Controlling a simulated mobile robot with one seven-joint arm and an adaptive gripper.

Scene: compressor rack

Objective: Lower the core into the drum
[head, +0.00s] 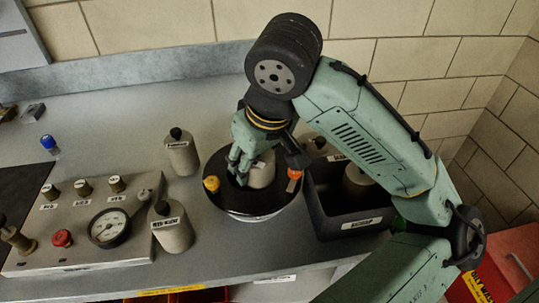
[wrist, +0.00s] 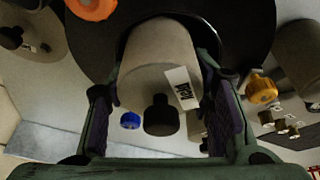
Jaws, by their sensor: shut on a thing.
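The drum (head: 222,190) is round with a black top, and a yellow knob (head: 211,184) and an orange-red knob (head: 294,174) stand at its rim. The core (head: 262,172) is a grey cylinder over the drum's top. My gripper (head: 249,170) comes down from above, shut on the core. In the wrist view the core (wrist: 155,60) shows a black knob and a white label, with a finger on each side. Its far end lies against the drum's dark top (wrist: 250,30). How far it is inside the opening is hidden.
Similar grey cylinders stand left of the drum (head: 183,155) and at its front left (head: 171,230). A black bin (head: 347,222) holding a cylinder is close on the right. A control panel (head: 80,230) with a gauge is at left.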

